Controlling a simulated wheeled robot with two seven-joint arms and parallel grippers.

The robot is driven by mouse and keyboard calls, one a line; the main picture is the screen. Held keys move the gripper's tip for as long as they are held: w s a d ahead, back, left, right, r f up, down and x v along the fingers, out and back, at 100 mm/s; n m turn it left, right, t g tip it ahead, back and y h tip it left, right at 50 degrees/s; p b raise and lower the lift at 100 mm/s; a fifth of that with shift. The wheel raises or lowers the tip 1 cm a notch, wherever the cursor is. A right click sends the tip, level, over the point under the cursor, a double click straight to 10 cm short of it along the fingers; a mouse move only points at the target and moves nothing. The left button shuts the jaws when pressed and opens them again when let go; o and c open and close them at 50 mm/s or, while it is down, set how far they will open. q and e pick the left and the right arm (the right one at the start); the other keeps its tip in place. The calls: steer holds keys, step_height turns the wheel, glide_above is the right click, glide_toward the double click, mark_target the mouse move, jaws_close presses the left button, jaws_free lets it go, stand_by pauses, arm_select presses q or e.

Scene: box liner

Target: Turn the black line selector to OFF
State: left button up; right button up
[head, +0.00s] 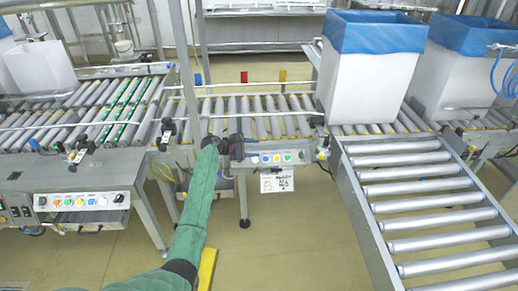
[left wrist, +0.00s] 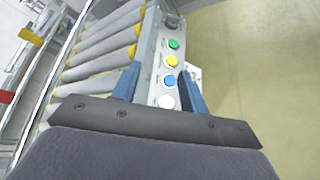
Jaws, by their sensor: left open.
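A button panel (head: 277,158) is on the front rail of the middle conveyor. In the left wrist view, a dark knob (left wrist: 172,22) sits at the panel's far end, beyond green, yellow, blue and white buttons. It looks like a black selector, but its setting is too small to read. My left gripper (head: 237,148) is at the left end of the panel. In the left wrist view its blue fingers (left wrist: 160,88) are open, one on each side of the panel, with the white and blue buttons between them and the knob farther off. My right gripper is out of view.
Another button panel (head: 85,201) with black knobs at its ends is on the left bench. A white sign (head: 277,181) hangs below the middle panel. White boxes with blue liners (head: 372,35) stand on the right conveyor. A roller conveyor (head: 425,205) reaches forward at right.

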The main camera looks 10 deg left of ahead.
arm_select(q)
steer(key=d+r, duration=0.1)
steer(key=s+d, duration=0.1)
steer(key=d, duration=0.1)
steer(key=shift+r, duration=0.4)
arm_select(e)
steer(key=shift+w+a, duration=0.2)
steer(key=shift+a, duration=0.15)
arm_select(q)
steer(key=shift+w, duration=0.1)
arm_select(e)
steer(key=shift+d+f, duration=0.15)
